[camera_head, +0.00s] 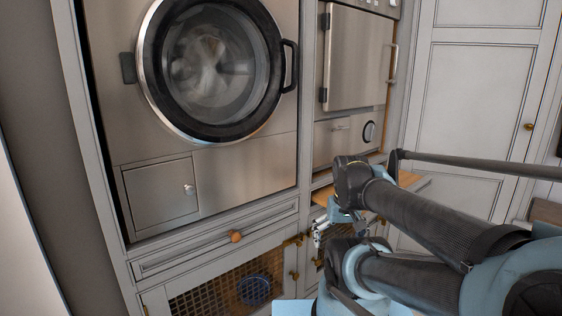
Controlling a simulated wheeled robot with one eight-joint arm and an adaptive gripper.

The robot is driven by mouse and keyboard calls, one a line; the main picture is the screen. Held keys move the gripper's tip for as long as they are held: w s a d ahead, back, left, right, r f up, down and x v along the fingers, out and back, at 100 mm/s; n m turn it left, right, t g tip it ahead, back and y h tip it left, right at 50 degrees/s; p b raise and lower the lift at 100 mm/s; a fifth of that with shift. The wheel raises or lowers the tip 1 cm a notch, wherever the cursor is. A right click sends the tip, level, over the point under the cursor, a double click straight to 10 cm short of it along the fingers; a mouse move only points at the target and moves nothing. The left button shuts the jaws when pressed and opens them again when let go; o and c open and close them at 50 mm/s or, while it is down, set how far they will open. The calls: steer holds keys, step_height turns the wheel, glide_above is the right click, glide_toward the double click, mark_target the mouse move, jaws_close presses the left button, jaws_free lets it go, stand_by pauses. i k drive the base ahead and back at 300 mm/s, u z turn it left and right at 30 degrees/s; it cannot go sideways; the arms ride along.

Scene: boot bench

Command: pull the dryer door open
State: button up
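The dryer (232,172) is a steel front-loading machine built into the cabinet at the upper left. Its round door (255,125) has a dark rim and glass, with something pale behind it. The door looks shut. A black hinge block sits on its left edge, and a black bar handle (294,66) is on its right edge. My gripper (318,236) is low in the picture, below and to the right of the handle and apart from it. It is small and partly covered by my arm, so its opening cannot be made out.
A steel appliance with a square door (357,60) stands right of the dryer. Below are a drawer with a wooden knob (235,236) and a mesh-front cabinet (205,297). A wooden board (323,196) juts out near my wrist. A dark rail (475,163) crosses at right.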

mark_target(358, 43)
steer(key=k, duration=1.15)
steer(key=z, duration=0.5)
steer(key=i, duration=1.55)
steer(key=z, duration=0.05)
